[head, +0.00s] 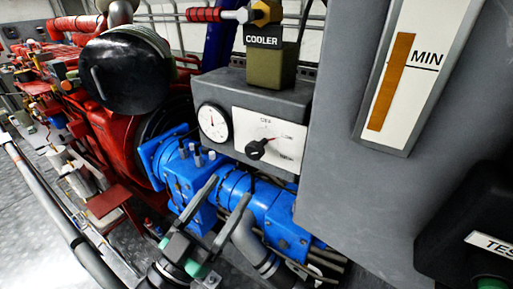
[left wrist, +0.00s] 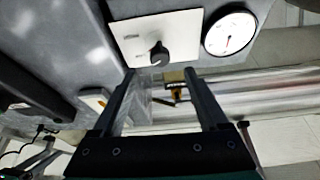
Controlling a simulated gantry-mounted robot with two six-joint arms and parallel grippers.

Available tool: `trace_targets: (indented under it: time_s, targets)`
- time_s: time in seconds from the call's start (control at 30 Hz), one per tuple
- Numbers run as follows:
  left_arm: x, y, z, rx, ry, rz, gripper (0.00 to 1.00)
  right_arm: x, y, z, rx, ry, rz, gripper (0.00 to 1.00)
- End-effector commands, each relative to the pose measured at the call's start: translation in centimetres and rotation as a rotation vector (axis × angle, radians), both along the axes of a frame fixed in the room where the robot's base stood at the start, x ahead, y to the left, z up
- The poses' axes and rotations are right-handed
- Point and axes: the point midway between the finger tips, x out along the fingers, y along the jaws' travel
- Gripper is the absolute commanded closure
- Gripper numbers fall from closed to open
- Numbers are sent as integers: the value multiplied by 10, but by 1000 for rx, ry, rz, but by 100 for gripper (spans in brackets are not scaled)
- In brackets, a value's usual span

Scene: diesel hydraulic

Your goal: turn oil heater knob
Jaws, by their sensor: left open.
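The black knob (head: 256,149) sits on a white panel (head: 285,133) on the front of a grey box. Its pointer aims up and right toward a red mark. The knob also shows in the left wrist view (left wrist: 159,54), just beyond and between the fingertips. My left gripper (head: 229,190) is open, in front of and below the panel, with its two long fingers apart. In the left wrist view the left gripper (left wrist: 160,77) has nothing between its fingers, and the knob looks apart from both. My right gripper is not in view.
A round white gauge (head: 213,122) is beside the panel. An olive block marked COOLER (head: 268,65) stands on the box. Blue machinery (head: 265,205) lies below. A large grey cabinet (head: 345,190) with a MIN level strip (head: 390,80) blocks the right side.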

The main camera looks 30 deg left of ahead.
Motion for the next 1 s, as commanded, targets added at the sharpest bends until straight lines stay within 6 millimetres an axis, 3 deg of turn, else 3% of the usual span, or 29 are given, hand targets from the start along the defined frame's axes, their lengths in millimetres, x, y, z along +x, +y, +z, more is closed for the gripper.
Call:
trace_targets:
  time_s: [0.53,0.9,1.0]
  targets:
    - [94,-5,42,-1,0,-1,24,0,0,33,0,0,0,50]
    - [104,-6,44,0,-1,-1,24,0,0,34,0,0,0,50]
    - [104,-6,44,0,-1,-1,38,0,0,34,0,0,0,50]
